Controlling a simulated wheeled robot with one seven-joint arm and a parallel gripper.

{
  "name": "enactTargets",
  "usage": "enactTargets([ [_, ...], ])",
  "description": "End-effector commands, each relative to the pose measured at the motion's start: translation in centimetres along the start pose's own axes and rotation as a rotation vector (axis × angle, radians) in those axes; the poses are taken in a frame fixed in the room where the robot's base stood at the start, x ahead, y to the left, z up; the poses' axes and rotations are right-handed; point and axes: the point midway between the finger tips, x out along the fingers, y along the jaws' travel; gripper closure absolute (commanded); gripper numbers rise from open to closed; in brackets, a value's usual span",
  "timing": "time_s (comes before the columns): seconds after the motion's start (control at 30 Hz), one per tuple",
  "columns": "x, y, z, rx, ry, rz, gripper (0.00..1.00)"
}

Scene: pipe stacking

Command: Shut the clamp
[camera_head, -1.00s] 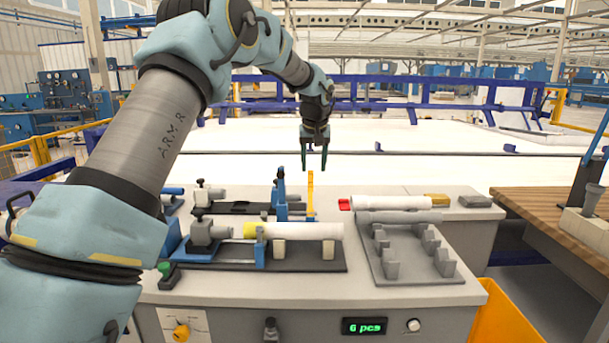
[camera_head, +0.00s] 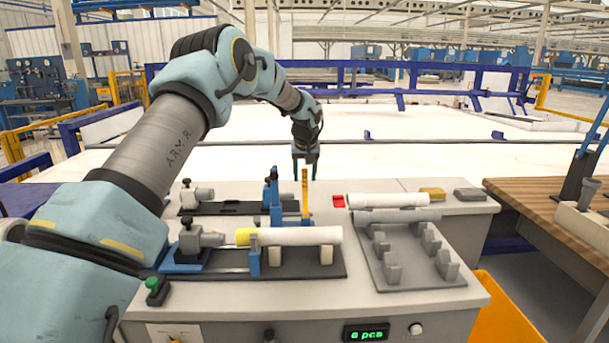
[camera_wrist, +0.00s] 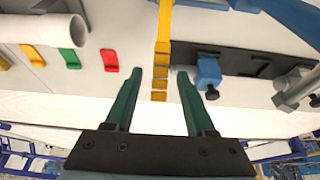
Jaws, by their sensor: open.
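The clamp appears to be the blue stand (camera_head: 273,192) with an upright yellow handle (camera_head: 305,195), at the back middle of the grey bench. In the wrist view the yellow handle (camera_wrist: 163,45) runs up the picture from between my fingertips. My gripper (camera_head: 305,165) is open, with two dark green fingers, above and behind the bench in the head view. In the wrist view my gripper (camera_wrist: 170,75) has a finger on either side of the handle's lower end. I cannot tell whether they touch it. A white pipe with a yellow end (camera_head: 295,236) lies in the front fixture.
A second fixture (camera_head: 200,197) stands behind the front one. A wooden table (camera_head: 550,200) stands further right.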

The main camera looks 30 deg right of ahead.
Motion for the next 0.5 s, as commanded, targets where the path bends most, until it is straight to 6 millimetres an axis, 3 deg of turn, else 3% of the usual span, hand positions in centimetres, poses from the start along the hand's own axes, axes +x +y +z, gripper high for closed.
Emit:
enactTargets([
  [0.2, 1.8, 0.0, 0.0, 0.0, -0.001, 0.0, 0.45],
  [0.5, 2.1, 0.0, 0.0, 0.0, 0.001, 0.0, 0.45],
])
